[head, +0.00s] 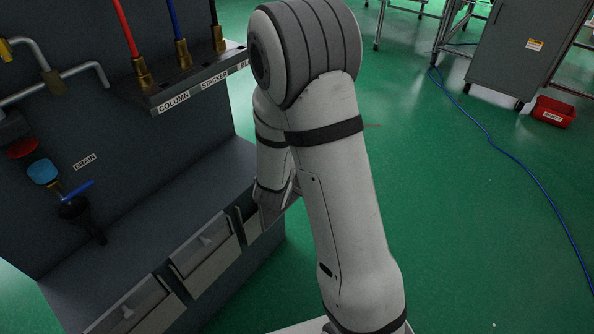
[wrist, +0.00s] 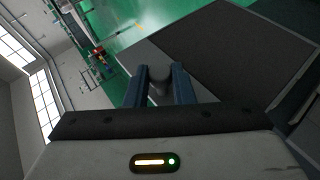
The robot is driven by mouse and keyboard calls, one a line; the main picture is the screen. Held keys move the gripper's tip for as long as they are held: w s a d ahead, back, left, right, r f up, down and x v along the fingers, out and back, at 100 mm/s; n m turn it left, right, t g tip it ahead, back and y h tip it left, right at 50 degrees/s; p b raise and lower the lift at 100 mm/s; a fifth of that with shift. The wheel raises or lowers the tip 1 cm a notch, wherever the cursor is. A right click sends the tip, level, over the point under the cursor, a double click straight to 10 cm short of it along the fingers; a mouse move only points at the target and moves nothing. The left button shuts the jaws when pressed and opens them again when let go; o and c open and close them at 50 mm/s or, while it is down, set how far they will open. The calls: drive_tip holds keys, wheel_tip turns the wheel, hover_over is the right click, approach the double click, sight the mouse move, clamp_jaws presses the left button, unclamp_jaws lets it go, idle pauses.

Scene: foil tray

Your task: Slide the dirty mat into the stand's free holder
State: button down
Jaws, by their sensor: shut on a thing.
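The dark grey stand (head: 140,190) fills the left of the head view. Drawer-like fronts with small grips line its lower front, one of them in the middle (head: 207,250) and one at lower left (head: 130,308). My gripper (head: 268,215) is at the stand's right end, mostly hidden behind my arm. In the wrist view my gripper's blue fingers (wrist: 160,88) are shut on a grey rounded grip (wrist: 159,76). A large dark flat panel with a lighter grey border (wrist: 228,52) lies just beyond it. I cannot tell whether this panel is the dirty mat. No free holder can be made out clearly.
A blue valve handle (head: 78,190) juts out near the DRAIN label. Green floor is open to the right, crossed by a blue cable (head: 490,135). A red bin (head: 553,112) stands far right.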

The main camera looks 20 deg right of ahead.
drive_tip(key=shift+w+a, duration=0.75)
drive_tip(key=shift+w, duration=0.2)
drive_tip(key=shift+w+a, duration=0.75)
drive_tip(key=shift+w, duration=0.2)
drive_tip(key=shift+w+a+p, duration=0.1)
drive_tip(key=shift+p, duration=0.3)
drive_tip(key=shift+w+a+r+p, duration=0.1)
drive_tip(key=shift+w+a+p, duration=0.65)
drive_tip(key=shift+w, duration=0.2)
drive_tip(key=shift+w+a+p, duration=0.65)
drive_tip(key=shift+w+p, duration=0.1)
drive_tip(key=shift+w, duration=0.15)
drive_tip(key=shift+p, duration=0.7)
drive_tip(key=shift+f, duration=0.3)
drive_tip(key=shift+f+b, duration=1.05)
drive_tip(key=shift+f, duration=0.65)
